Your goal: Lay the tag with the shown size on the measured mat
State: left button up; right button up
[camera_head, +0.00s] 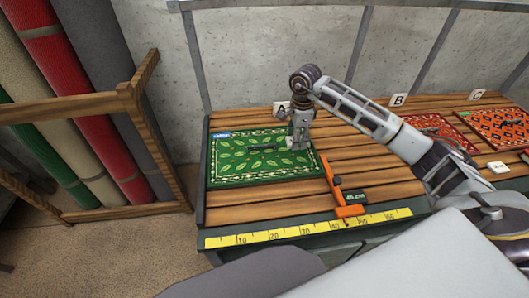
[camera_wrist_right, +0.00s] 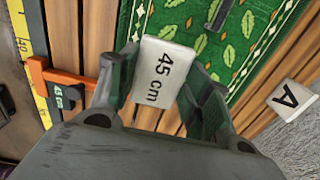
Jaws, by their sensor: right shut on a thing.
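The green leaf-patterned mat (camera_head: 228,172) lies flat on the slatted table, near sign A (camera_head: 282,108). My right gripper (camera_head: 297,143) is over the mat's right part, pointing down. In the wrist view it is shut on a white tag (camera_wrist_right: 163,72) reading "45 cm". The tag covers part of the mat's edge and the slats there; I cannot tell whether it touches the mat. The orange sliding gauge (camera_head: 349,211) lies right of the mat, its small display (camera_head: 356,198) reading 45 cm. My left gripper is out of view.
A yellow ruler (camera_head: 300,230) runs along the table's front edge. Red and orange mats (camera_head: 500,125) lie at the right, by signs B (camera_head: 398,100) and C (camera_head: 476,95). Another white tag (camera_head: 497,167) lies at the right. Rolled rugs (camera_head: 75,80) stand in a wooden rack at the left.

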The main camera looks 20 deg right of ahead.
send_over(293, 161)
notch_tip(293, 161, down, 5)
jog(key=shift+f+p, duration=0.1)
jog(key=shift+p, duration=0.35)
jog(key=shift+f, duration=0.55)
jog(key=shift+f+p, duration=0.35)
jog(key=shift+f, duration=1.55)
jog(key=shift+f, duration=0.1)
jog(key=o, duration=0.8)
jog(key=shift+o, duration=0.2)
